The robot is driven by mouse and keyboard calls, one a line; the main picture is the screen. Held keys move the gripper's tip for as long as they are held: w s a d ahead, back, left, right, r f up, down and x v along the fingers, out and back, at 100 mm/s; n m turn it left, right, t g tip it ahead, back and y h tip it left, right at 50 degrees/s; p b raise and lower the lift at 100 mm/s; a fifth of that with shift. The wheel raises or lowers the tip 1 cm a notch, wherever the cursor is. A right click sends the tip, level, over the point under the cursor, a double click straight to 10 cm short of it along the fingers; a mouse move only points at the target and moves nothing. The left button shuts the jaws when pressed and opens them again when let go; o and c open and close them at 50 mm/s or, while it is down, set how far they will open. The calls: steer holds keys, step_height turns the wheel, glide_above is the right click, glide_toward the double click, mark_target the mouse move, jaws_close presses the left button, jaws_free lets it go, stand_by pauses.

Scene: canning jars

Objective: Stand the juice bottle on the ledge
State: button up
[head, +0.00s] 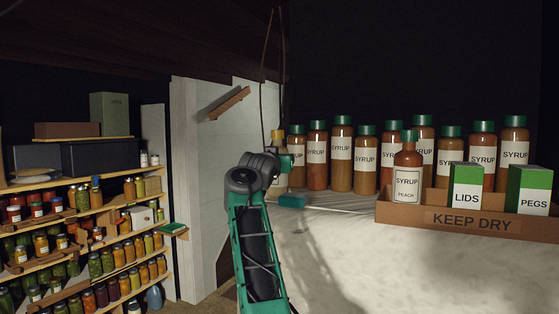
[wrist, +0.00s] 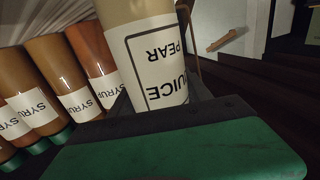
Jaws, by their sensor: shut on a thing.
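The juice bottle (wrist: 152,50) fills the middle of the wrist view, upside down in that picture. It has pale yellow-tan contents and a white label reading JUICE PEAR. My gripper (wrist: 165,105) is shut on it. In the head view the bottle (head: 281,184) shows partly behind my dark wrist, upright, at the left end of the syrup row. The ledge (head: 330,240) is the pale, wide surface at the right. My wrist hides part of the bottle, and I cannot tell whether its base touches the ledge.
Several syrup bottles (head: 341,155) line the back of the ledge. A KEEP DRY tray (head: 405,214) holds a peach syrup bottle (head: 407,168), a LIDS box (head: 466,187) and a PEGS box (head: 529,189). The ledge's front is bare. Shelves of jars (head: 90,240) stand left.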

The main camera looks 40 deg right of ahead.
steer(key=o, duration=1.5)
steer(key=shift+o, duration=1.2)
steer(key=shift+a+f, duration=0.1)
steer(key=b+v, duration=0.5)
steer(key=v, duration=0.2)
steer(key=shift+s+a+b, duration=0.25)
steer(key=shift+s+b, duration=0.05)
steer(key=shift+d, duration=0.1)
